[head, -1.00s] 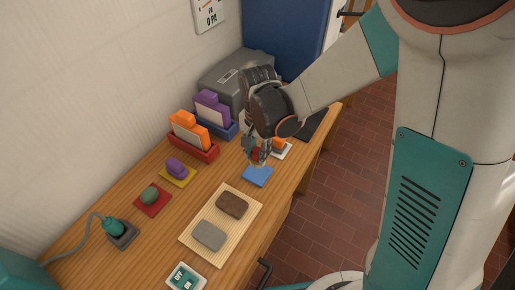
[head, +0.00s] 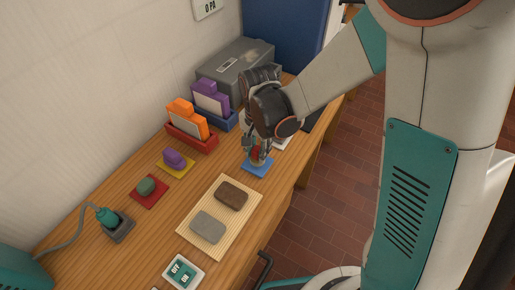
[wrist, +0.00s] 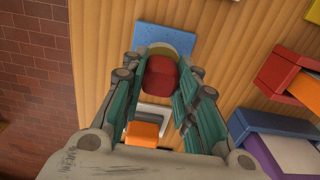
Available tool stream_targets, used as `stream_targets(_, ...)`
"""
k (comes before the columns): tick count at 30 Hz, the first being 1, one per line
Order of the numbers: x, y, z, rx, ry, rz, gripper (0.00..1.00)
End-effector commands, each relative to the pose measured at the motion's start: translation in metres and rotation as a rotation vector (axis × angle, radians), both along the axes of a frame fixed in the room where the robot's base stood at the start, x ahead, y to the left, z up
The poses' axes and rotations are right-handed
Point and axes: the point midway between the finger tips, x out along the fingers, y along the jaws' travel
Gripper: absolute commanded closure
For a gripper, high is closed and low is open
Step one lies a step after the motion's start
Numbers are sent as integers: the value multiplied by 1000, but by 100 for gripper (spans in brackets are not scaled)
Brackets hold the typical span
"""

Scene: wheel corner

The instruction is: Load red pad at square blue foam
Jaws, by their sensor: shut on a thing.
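My gripper (head: 257,158) is shut on the red pad, a rounded red block (wrist: 160,78) between the fingers in the wrist view. An olive-tan rounded edge (wrist: 178,47) shows just beyond the red block. The square blue foam (head: 257,168) lies flat on the wooden bench, directly under my fingertips in the head view. In the wrist view the blue foam (wrist: 165,30) shows past the pad, partly hidden by it and the fingers. The pad is over or at the foam; I cannot tell whether they touch.
A ribbed tan board (head: 244,211) with a brown and a grey block is close in front. A white tray (wrist: 152,113) with an orange piece is beside my fingers. Red (head: 190,143) and blue bins with cards stand along the wall. The bench's right edge is near.

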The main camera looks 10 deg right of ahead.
Motion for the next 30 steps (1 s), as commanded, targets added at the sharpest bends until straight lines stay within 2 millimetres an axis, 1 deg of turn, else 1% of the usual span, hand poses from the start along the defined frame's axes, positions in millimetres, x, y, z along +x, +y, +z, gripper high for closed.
stream_targets(30,0,0,-8,0,0,0,91)
